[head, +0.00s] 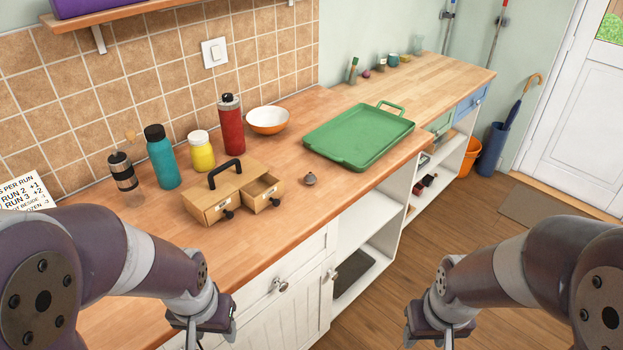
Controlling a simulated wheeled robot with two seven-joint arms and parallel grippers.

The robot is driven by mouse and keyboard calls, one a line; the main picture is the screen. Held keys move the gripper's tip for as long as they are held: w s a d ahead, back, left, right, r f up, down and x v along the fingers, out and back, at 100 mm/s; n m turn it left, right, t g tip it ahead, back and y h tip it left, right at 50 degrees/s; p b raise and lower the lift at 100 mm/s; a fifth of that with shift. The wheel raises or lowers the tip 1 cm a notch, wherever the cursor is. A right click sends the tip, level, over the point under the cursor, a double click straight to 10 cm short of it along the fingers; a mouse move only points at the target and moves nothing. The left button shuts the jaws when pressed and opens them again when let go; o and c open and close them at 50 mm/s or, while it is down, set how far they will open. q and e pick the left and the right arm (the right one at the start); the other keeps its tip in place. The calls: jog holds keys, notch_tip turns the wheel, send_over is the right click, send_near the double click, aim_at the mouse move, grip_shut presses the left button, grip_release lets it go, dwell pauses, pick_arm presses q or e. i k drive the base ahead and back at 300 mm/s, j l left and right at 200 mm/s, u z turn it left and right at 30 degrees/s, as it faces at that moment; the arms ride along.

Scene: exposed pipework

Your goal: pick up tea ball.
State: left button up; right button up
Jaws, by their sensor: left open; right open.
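A small grey metal ball with a tiny knob on top, which looks like the tea ball (310,179), sits on the wooden counter right of a small wooden drawer box (213,204). It stands clear of the box and of the green tray (350,150). My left gripper (198,335) is open and low at the bottom of the view, in front of the counter's edge, well short of the ball. My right gripper (440,338) is open over the floor at the bottom right, away from the counter. The fingertips of both are partly cut off by the frame.
The drawer box has a dark handle and one drawer pulled out. Behind it stand a glass press (126,178), a teal bottle (161,158), a yellow jar (202,153), a red bottle (231,127) and a bowl (267,121). Counter in front of the ball is bare.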

aim_at(310, 179)
jog(key=i+l+u, duration=0.4)
jog(key=i+l, duration=0.25)
jog(key=i+l+u, duration=0.2)
jog(key=l, duration=0.2)
jog(key=i+l+u, duration=0.2)
jog(key=i+l, duration=0.15)
jog(key=i+l+u, duration=0.2)
jog(key=l, duration=0.35)
